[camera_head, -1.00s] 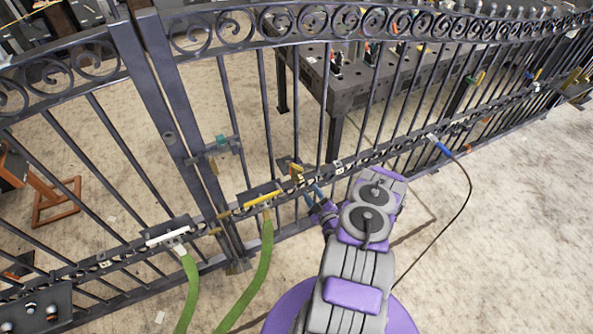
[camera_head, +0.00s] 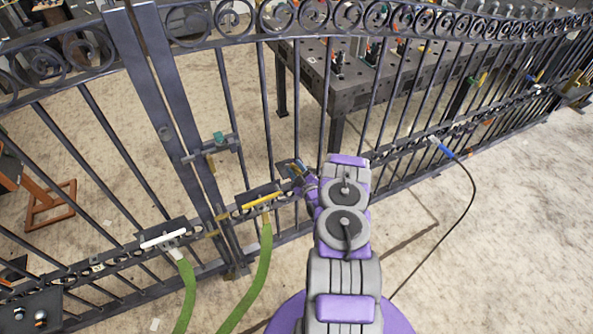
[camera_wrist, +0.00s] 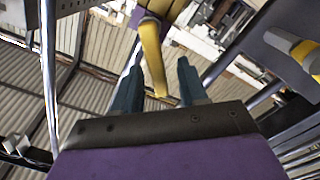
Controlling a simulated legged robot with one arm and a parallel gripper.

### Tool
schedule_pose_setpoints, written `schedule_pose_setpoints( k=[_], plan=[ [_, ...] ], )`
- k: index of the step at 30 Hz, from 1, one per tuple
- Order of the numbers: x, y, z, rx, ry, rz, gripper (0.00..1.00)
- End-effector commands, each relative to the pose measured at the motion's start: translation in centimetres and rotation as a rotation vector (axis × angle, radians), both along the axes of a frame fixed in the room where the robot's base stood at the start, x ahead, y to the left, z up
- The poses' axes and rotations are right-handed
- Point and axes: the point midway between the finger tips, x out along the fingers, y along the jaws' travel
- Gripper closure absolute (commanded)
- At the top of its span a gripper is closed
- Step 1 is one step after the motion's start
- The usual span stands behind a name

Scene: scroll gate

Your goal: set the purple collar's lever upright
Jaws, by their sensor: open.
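In the wrist view, a yellow lever (camera_wrist: 153,55) runs down from a small purple part (camera_wrist: 138,18) at the top edge, which looks like the purple collar. The lever's lower end lies between the two teal fingers of my gripper (camera_wrist: 160,72). The fingers are open, one to each side, with gaps to the lever. In the head view, my gripper (camera_head: 298,172) is at the gate's middle rail, right of the yellow-handled fitting. It hides the collar there.
The dark gate (camera_head: 180,130) with thin bars crosses the view. A yellow handle (camera_head: 262,200) and a white handle (camera_head: 163,238) carry green hoses. A blue-ended cable (camera_head: 441,148) hangs to the right. A perforated table (camera_head: 345,85) stands behind.

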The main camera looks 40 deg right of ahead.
Motion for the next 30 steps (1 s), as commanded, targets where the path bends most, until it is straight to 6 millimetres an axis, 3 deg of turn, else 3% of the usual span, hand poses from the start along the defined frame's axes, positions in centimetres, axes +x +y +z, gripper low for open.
schedule_pose_setpoints(
  k=[5, 18, 30],
  plan=[
    [-0.03, -0.06, -0.02, 0.001, 0.000, 0.000, 0.58],
    [-0.04, -0.07, -0.04, 0.001, 0.000, 0.000, 1.00],
    [-0.03, 0.00, -0.09, 0.001, 0.000, 0.001, 1.00]
  ],
)
